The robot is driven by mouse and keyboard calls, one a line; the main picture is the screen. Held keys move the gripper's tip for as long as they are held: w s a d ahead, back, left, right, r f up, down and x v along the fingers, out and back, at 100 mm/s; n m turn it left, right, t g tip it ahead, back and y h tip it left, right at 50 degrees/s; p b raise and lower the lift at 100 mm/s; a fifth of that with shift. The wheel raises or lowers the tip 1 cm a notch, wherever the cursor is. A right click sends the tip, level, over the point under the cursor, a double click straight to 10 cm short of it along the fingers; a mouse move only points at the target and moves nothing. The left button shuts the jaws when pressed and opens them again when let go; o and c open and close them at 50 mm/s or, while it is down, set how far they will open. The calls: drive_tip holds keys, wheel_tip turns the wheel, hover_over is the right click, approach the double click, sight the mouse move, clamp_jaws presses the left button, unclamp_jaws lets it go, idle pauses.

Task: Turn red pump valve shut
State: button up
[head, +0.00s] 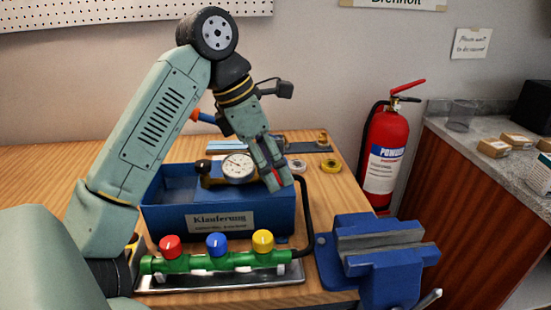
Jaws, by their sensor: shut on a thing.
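The test pump is a blue open-topped tank (164,220) on the workbench, with a brass body (212,180) and a round white gauge (238,166). My gripper (278,182) reaches down over the tank's right part, just right of the gauge. Its fingers are shut on a small red part (276,179), which looks like the pump's red valve; only a sliver shows between the fingers. The fingers hide the rest, so I cannot tell how far the valve is turned.
A green manifold (215,263) with red, blue and yellow knobs stands in front of the tank. A black hose (307,215) curves down the tank's right side. A blue vise (375,260) is at front right. A fire extinguisher (386,150) stands beyond the bench.

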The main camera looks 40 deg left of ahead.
drive_tip(key=shift+s+a+m, duration=0.1)
drive_tip(key=shift+a+m, duration=0.05)
drive_tip(key=shift+m, duration=0.45)
drive_tip(key=o, duration=1.2)
drive_tip(key=shift+c, duration=0.2)
drive_tip(key=v, duration=0.7)
drive_tip(key=shift+a+r, duration=0.25)
